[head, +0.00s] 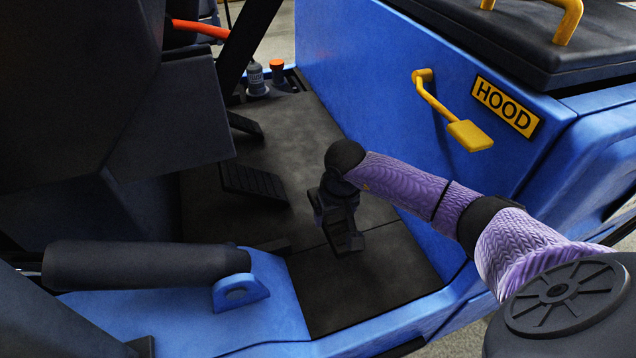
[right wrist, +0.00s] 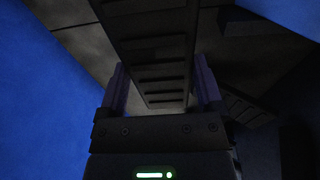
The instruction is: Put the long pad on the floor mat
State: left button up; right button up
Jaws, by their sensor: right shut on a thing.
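My right gripper (head: 338,222) reaches in from the right, low over the cab floor. In the right wrist view its two fingers (right wrist: 160,84) are shut on the long pad (right wrist: 152,48), a dark strip with raised cross ribs. The pad runs away from between the fingers to the top of that view. In the head view, the gripper mostly hides the pad. The floor mat (head: 375,285) is dark grey and lies under and around the gripper. I cannot tell whether the pad touches the mat. My left gripper is not in view.
A ribbed pedal (head: 255,183) is left of the gripper, with another pedal (head: 243,123) behind it. The blue hood panel (head: 375,100) with a yellow handle (head: 450,115) bounds the right. The front mat area is clear.

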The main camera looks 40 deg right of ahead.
jog(key=shift+w+d+f, duration=0.15)
jog(key=shift+w+f, duration=0.1)
jog(key=shift+f, duration=0.35)
notch_tip(320, 180, down, 10)
jog(key=b, duration=0.5)
jog(key=shift+s+r, duration=0.1)
jog(key=shift+s, duration=0.05)
jog(key=shift+r, duration=0.25)
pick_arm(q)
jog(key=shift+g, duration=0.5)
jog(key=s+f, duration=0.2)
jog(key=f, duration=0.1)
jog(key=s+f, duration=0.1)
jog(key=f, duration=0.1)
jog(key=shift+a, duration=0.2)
pick_arm(e)
jog(key=shift+f, duration=0.1)
